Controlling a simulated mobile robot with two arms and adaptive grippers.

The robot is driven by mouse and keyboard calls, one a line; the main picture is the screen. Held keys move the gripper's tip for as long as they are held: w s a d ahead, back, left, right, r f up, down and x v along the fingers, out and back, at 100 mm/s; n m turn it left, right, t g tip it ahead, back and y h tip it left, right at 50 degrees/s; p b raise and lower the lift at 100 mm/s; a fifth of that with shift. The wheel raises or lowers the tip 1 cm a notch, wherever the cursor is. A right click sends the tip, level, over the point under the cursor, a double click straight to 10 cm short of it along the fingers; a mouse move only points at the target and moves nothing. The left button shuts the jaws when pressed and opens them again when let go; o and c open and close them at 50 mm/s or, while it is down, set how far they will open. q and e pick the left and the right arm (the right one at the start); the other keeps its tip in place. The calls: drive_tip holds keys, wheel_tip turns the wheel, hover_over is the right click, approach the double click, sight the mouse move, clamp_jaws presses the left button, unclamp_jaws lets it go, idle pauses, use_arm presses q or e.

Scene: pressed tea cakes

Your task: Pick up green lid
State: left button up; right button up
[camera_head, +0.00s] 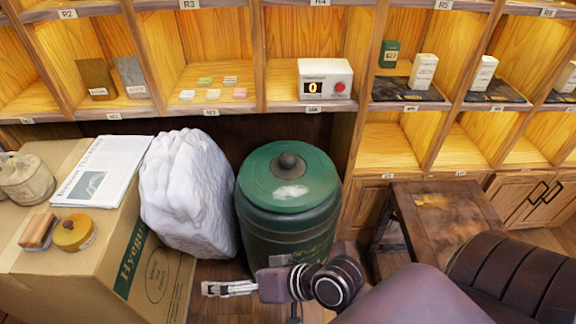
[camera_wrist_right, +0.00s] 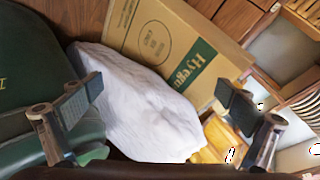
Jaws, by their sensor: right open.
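The green lid (camera_head: 288,178), round with a dark knob in the middle and a pale worn patch, sits on top of the large green canister (camera_head: 285,240) in the head view. My right gripper (camera_head: 212,288) is in front of the canister's lower left, below lid level and apart from the lid. In the right wrist view the two fingers of my right gripper (camera_wrist_right: 160,92) stand wide apart with nothing held between them. The green canister (camera_wrist_right: 30,60) fills the left side of that view; I cannot clearly make out the lid there. My left gripper is not in view.
A white lumpy sack (camera_head: 187,190) stands left of the canister, beside a cardboard box (camera_head: 150,285) with a paper, a wooden block and a round wooden container on it. A shelf with a counter device (camera_head: 325,82) is behind. A small wooden table (camera_head: 445,215) stands at right.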

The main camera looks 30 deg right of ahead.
drive_tip(key=w+r+m+t+y, duration=0.2)
drive_tip(key=w+r+m+t, duration=0.4)
drive_tip(key=w+r+m, duration=0.25)
drive_tip(key=w+d+r+m+t+h, duration=0.3)
drive_tip(key=d+r+m, duration=0.1)
drive_tip(key=d+m, duration=0.4)
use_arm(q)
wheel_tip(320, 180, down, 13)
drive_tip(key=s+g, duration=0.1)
use_arm(e)
drive_tip(key=m+g+h, duration=0.2)
drive_tip(key=m+h, duration=0.9)
drive_tip(key=m, duration=1)
approach(289, 167)
drive_tip(key=shift+x, duration=1.25)
drive_tip(key=shift+w+f, duration=0.25)
drive_tip(key=shift+w, duration=0.05)
drive_tip(key=b+x, duration=0.1)
drive_tip(key=x, duration=0.5)
drive_tip(key=shift+w+d+f, duration=0.1)
drive_tip(key=shift+w+d, duration=0.15)
drive_tip(key=shift+d, duration=0.05)
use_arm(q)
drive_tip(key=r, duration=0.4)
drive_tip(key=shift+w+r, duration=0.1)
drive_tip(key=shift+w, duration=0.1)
